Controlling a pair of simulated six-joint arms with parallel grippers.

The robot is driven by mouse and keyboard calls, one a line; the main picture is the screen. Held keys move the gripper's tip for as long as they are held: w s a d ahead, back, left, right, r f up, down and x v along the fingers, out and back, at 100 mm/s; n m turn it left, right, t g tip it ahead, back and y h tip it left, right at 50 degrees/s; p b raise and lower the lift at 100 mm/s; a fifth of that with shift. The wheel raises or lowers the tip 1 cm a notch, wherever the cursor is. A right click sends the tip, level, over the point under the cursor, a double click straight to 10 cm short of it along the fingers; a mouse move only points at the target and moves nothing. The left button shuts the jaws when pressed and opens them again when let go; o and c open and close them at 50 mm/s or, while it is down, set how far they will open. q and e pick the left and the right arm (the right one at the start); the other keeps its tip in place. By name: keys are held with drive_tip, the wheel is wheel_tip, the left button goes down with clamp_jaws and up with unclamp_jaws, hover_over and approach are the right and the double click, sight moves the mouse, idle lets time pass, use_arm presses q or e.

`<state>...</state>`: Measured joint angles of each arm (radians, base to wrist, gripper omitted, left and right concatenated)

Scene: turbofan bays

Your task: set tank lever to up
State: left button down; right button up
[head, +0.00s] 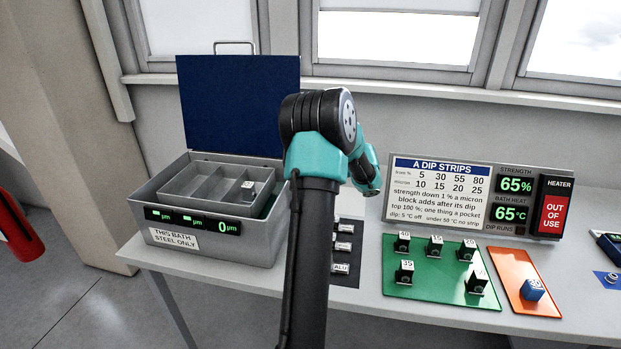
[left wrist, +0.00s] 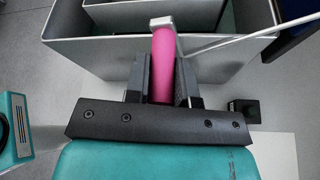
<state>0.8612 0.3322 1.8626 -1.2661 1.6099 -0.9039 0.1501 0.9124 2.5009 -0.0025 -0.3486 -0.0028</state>
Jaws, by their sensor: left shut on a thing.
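The lever's pink grip (left wrist: 163,45), with a pale grey cap at its top end, shows in the left wrist view against the tank's wall. My left gripper (left wrist: 162,78) has its two dark fingers closed on either side of the pink grip. The grey tank (head: 215,250) stands at the left of the bench in the head view, with its blue lid (head: 235,100) raised. The tank also shows in the left wrist view (left wrist: 95,55). My arm hides the lever and the left fingers in the head view. My right gripper is not in view.
A grey divided tray (head: 215,180) sits in the tank. Right of my arm are a dark mat (head: 345,281) with blocks, a green board (head: 435,270) with several numbered blocks, an orange board (head: 515,270) with a blue block, and a display panel (head: 440,200).

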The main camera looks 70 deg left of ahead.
use_arm(q)
drive_tip(key=c, duration=1)
unclamp_jaws()
drive_tip(key=shift+o, duration=0.2)
drive_tip(key=shift+w, duration=0.15)
drive_tip(key=v, duration=1.7)
drive_tip(key=shift+w+r, duration=0.1)
